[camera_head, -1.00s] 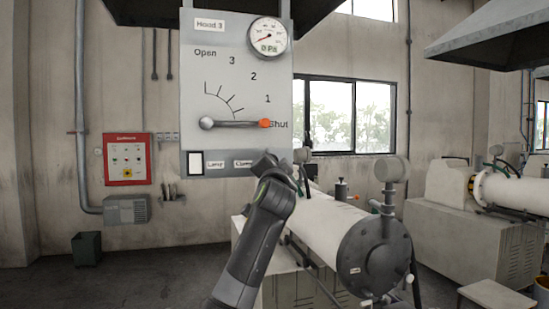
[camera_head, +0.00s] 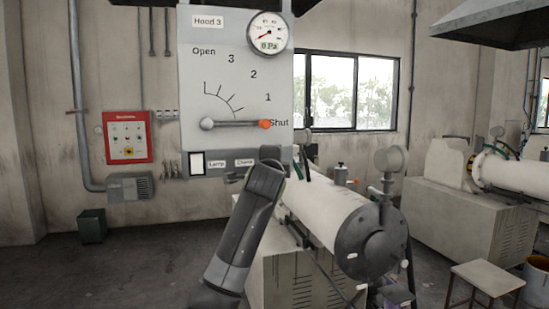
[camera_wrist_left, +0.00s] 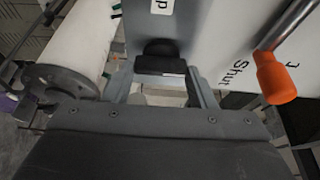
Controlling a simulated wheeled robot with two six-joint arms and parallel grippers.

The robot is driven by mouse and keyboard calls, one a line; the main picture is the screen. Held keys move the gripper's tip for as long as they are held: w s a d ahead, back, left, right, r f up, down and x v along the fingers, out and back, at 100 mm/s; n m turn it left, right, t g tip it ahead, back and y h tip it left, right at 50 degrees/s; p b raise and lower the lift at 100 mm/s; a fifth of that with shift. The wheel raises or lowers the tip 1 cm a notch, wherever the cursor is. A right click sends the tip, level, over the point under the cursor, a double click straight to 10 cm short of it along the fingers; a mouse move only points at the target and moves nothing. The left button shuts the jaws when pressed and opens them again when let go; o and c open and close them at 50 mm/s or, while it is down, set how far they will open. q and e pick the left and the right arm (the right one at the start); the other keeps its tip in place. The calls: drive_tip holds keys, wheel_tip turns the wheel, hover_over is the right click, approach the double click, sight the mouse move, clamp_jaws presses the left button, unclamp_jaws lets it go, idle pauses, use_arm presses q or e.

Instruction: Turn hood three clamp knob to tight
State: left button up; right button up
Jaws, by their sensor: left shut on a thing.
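The Hood 3 panel (camera_head: 225,90) is a grey board with a dial gauge, an Open-to-Shut scale and a lever (camera_head: 235,124) with an orange tip at Shut. Labels reading Lamp and Clamp (camera_head: 244,162) sit along its lower edge. In the left wrist view a dark clamp knob (camera_wrist_left: 160,62) stands out from the panel below a label whose last letter is p. My left gripper (camera_wrist_left: 160,80) is shut on this knob, one finger on each side. In the head view my left arm hides the knob and the fingertips. My right gripper is not in view.
The orange lever tip (camera_wrist_left: 275,78) is close to the right of my left gripper in the wrist view. A white horizontal mill (camera_head: 325,210) with a dark round end stands right of my arm. A stool (camera_head: 487,277) and bucket stand at the right.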

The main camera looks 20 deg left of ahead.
use_arm(q)
drive_tip(key=shift+f, duration=0.1)
idle(0.5)
drive_tip(key=o, duration=1)
drive_tip(key=s+d+b, duration=0.1)
drive_tip(key=s+b, duration=0.1)
drive_tip(key=s, duration=0.3)
drive_tip(key=s+d+b, duration=0.1)
drive_tip(key=s+b, duration=0.2)
drive_tip(key=s, duration=0.3)
drive_tip(key=s+d+b, duration=0.1)
drive_tip(key=s+b, duration=0.2)
drive_tip(key=s, duration=0.3)
drive_tip(key=shift+d, duration=0.2)
